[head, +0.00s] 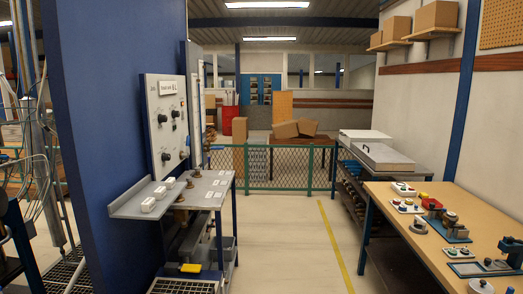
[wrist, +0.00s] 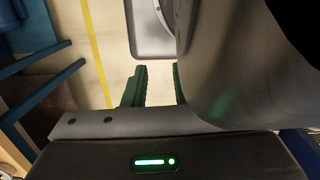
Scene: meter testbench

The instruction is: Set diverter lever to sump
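I cannot make out the diverter lever or a sump marking for certain in either view. A small blue handle (head: 215,148) shows beside the grey cabinet edge behind the test bench (head: 215,185), but I cannot tell what it belongs to. The bench stands against the blue wall, below a grey panel (head: 166,115) with dark knobs and gauges. My gripper (wrist: 158,72) shows only in the wrist view. Its two green fingers are apart with nothing between them. A grey tray-like surface with a round part (wrist: 153,28) lies beyond the fingertips.
A wooden workbench (head: 438,215) with small devices stands at the right. A green mesh fence (head: 275,167) crosses the back. A yellow-topped item (head: 190,268) sits low under the left bench. The floor with its yellow line (head: 335,248) is clear between the benches.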

